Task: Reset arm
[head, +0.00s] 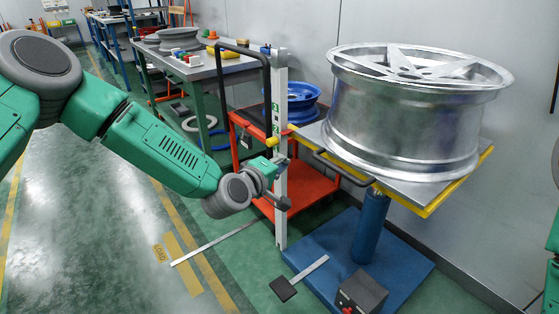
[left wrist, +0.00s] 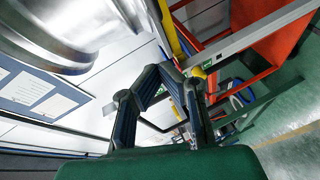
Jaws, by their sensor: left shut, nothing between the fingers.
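My left arm reaches in from the left. Its gripper (head: 284,180) is beside the pale upright post (head: 280,120), in front of the red cart. In the left wrist view the two dark fingers (left wrist: 168,72) come together at the tips with nothing between them. A large silver wheel (head: 405,125) rests on its side on a yellow-edged lift table (head: 458,187), to the right of the gripper and apart from it. Part of the wheel also shows at the upper left of the left wrist view (left wrist: 75,35). Only slivers of green arm show at the right edge of the head view; my right gripper is out of sight.
A red cart (head: 310,183) with a blue wheel (head: 298,98) stands behind the post. A workbench (head: 205,70) with small parts is farther back. The lift's blue base (head: 400,265) and a black pedal (head: 283,289) are on the floor. The floor at left is clear.

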